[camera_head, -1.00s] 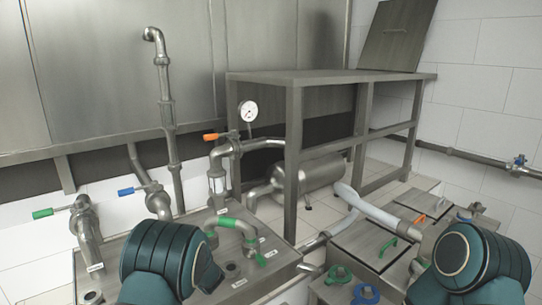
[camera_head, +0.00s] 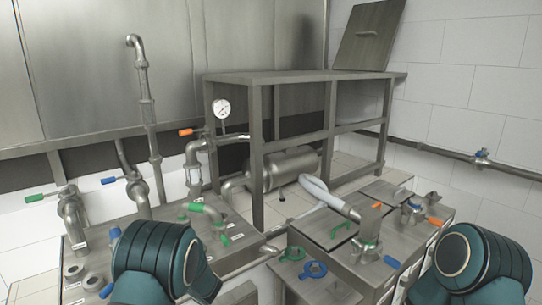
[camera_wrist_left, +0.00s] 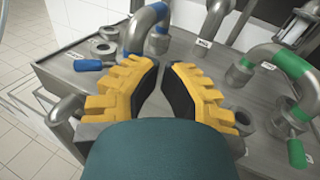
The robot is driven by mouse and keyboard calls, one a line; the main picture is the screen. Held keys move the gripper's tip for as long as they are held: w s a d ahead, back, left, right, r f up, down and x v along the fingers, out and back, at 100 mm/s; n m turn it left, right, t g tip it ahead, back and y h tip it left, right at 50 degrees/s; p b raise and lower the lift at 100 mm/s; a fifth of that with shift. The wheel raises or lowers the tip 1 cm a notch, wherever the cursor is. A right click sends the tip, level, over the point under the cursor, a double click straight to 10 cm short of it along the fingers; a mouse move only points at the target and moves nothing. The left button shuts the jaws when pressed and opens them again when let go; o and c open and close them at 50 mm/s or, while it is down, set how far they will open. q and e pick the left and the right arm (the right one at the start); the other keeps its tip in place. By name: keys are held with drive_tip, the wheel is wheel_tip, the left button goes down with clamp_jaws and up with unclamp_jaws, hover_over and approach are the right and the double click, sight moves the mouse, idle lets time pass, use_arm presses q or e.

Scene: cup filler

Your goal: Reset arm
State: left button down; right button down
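My left arm (camera_head: 160,262) shows as a teal link at the lower left of the head view; its gripper is hidden there. In the left wrist view my left gripper (camera_wrist_left: 162,68) has yellow ridged fingers with black pads. A gap shows between them, and nothing is held. The gripper hangs over a metal counter with pipe fittings. My right arm (camera_head: 470,262) shows as a teal link at the lower right of the head view; its gripper is out of view.
Pipes with a green-handled valve (camera_head: 210,212) rise from the left counter. A blue handle (camera_wrist_left: 88,65) lies left of the left gripper. A metal frame table (camera_head: 300,76) stands behind.

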use_arm(q)
drive_tip(key=s+a+f+n+g+h, duration=0.2)
drive_tip(key=s+f+n+g+h, duration=0.15)
drive_tip(key=s+f, duration=0.45)
drive_tip(key=s+d+f+n+g+h, duration=0.4)
drive_tip(key=s+d+f+g+h, duration=0.15)
drive_tip(key=s+f, duration=0.6)
drive_tip(key=s+d+f+n+h, duration=0.1)
drive_tip(key=s+d+n+h, duration=0.4)
drive_tip(key=d+n, duration=0.3)
drive_tip(key=s+d+f+n+t+h, duration=0.1)
drive_tip(key=s+d+n+h, duration=0.3)
drive_tip(key=d+n, duration=0.5)
drive_tip(key=shift+s+d+f+h, duration=0.2)
drive_tip(key=shift+s+d+h, duration=0.35)
drive_tip(key=shift+s, duration=0.7)
drive_tip(key=shift+d, duration=0.15)
